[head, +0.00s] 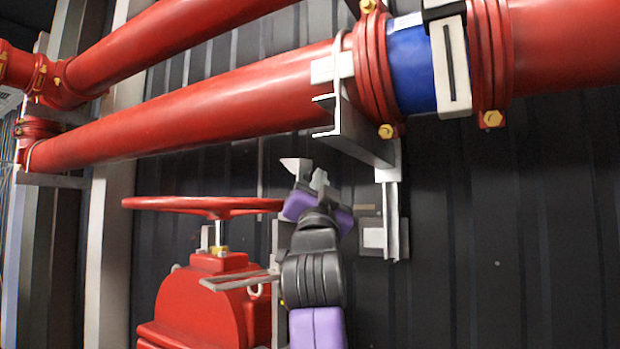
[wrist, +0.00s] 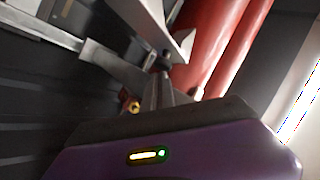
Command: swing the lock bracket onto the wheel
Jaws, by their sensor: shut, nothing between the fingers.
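The red handwheel (head: 205,205) lies level on its stem above the red valve body (head: 210,300), left of centre in the head view. A flat grey slotted bar, apparently the lock bracket (head: 238,281), sticks out leftward in front of the valve body, below the wheel and apart from its rim. My gripper (head: 305,171) is shut and empty. It points upward, just right of the wheel's right edge and above the bracket. My arm hides the bracket's right end. I cannot clearly make out the wheel or the bracket in the wrist view.
Large red pipes (head: 200,107) cross above my gripper. A grey pipe support (head: 355,135) hangs close by at upper right, with a steel post (head: 391,215) below it. The dark ribbed wall (head: 500,220) stands behind. Space at right, below the pipes, is clear.

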